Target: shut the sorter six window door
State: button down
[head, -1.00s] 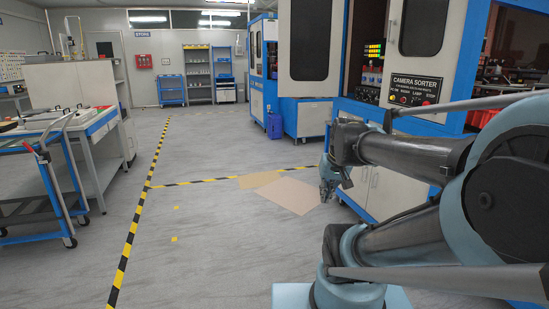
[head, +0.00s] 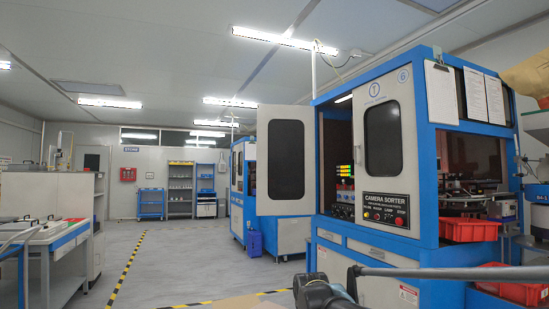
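Sorter six (head: 425,257) is a blue and white cabinet on the right, with a "6" on its upper front. Its window door (head: 264,153) is a white panel with a dark pane. The door stands swung open to the left, away from the cabinet's front. The opening (head: 336,139) beside it shows the dark inside, with lit green and yellow lamps. A second panel with a window (head: 383,139) is flush with the front, right of the opening. Part of my arm shows at the bottom edge, but my gripper is out of view.
A control panel marked CAMERA SORTER (head: 386,208) is below the flush window. Another blue and white machine (head: 238,190) stands behind the open door. Red bins (head: 470,230) are at the sorter's right side. A white bench (head: 62,245) is at left; the middle floor (head: 190,277) is clear.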

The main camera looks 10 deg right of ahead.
aim_at(286, 180)
jog(key=u, duration=0.85)
jog(key=i, duration=6.75)
